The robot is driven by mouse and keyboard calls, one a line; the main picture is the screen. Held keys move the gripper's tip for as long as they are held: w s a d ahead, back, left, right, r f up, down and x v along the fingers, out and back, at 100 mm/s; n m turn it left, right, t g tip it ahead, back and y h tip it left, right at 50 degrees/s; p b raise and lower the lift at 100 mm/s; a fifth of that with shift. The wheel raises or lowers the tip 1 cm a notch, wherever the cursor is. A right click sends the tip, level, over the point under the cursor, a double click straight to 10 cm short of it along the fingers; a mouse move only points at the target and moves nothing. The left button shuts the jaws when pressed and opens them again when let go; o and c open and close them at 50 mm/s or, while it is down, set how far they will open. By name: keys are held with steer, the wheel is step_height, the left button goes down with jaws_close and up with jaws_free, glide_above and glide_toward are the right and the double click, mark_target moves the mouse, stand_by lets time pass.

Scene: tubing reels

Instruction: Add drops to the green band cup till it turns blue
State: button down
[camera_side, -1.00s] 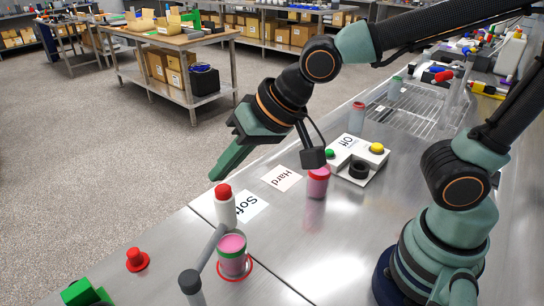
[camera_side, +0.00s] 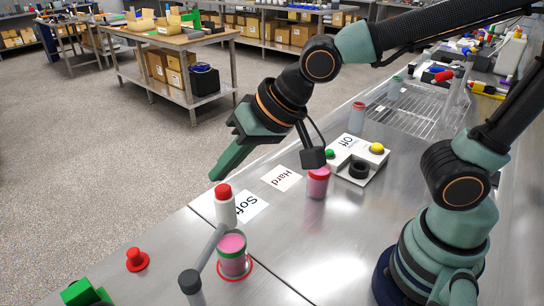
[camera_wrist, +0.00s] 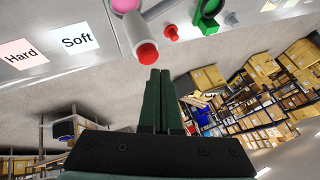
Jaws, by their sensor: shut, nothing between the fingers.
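The green band cup (camera_side: 233,262) stands on a red ring on the steel bench and holds pink liquid. Beside it a white dropper bottle (camera_side: 226,212) with a red cap (camera_side: 222,191) is upright at the end of a grey bar from a grey post (camera_side: 192,287). My gripper (camera_side: 215,176) is shut and empty, its fingertips just above and left of the red cap. In the wrist view my fingertips (camera_wrist: 159,72) are close to the red cap (camera_wrist: 147,54); I cannot tell whether they touch it. The cup's pink top shows partly at that view's upper edge (camera_wrist: 124,4).
A red-banded pink cup (camera_side: 318,185) stands near the "Hard" card (camera_side: 282,178). The "Soft" card (camera_side: 249,208) lies behind the bottle. A white stirrer plate (camera_side: 358,160) marked "Off", a wire rack (camera_side: 415,108) and a red knob (camera_side: 136,259) are also on the bench.

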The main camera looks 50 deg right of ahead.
mark_target(226, 190)
steer(key=shift+f, duration=0.15)
steer(key=shift+a+f, duration=0.1)
steer(key=shift+f, duration=0.2)
steer(key=shift+f, duration=0.5)
stand_by(0.9)
stand_by(0.3)
steer(key=shift+r, duration=0.95)
steer(key=shift+r, duration=2.5)
steer(key=shift+r, duration=0.1)
stand_by(1.6)
